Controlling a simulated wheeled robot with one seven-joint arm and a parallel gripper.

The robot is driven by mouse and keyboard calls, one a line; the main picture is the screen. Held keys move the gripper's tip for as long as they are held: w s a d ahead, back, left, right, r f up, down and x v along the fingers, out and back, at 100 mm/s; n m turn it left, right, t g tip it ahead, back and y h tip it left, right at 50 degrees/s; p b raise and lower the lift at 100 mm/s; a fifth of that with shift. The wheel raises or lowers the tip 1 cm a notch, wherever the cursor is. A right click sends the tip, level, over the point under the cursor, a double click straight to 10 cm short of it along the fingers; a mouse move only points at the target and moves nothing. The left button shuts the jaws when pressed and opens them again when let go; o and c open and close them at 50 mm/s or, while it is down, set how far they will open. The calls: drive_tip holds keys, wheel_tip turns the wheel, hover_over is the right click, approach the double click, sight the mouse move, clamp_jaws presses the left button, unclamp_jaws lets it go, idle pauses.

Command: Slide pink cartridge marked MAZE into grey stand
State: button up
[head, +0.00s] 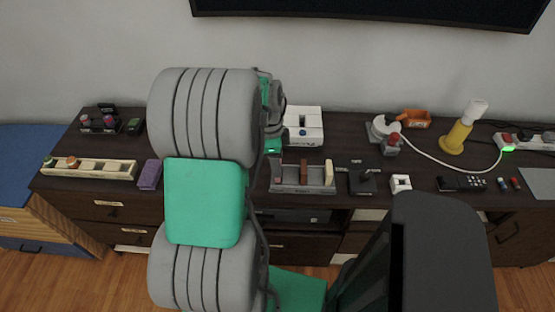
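The grey stand (302,189) is a low slotted tray near the front edge of the dark cabinet, right of my arm. No MAZE marking is legible, so I cannot tell whether the pink piece is the cartridge. A purple block (149,174) lies flat left of my arm. My gripper (276,130) is mostly hidden behind my arm, above the cabinet's back part; its fingers cannot be made out.
A white box-like device (304,126) stands behind the stand. A wooden rack (96,176) and a dark rack (99,129) are at left. A black joystick (362,182), a yellow lamp (457,135), a remote and a power strip are at right. My arm hides the middle left.

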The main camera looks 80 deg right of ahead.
drive_tip(key=shift+f+b, duration=1.25)
drive_tip(key=shift+f, duration=0.5)
drive_tip(key=o, duration=1.4)
drive_tip(key=shift+r, duration=0.1)
drive_tip(key=r, duration=0.5)
drive_tip(key=w+r, duration=0.1)
drive_tip(key=r, duration=0.1)
drive_tip(key=shift+a+r, duration=0.1)
drive_tip(key=shift+r, duration=0.25)
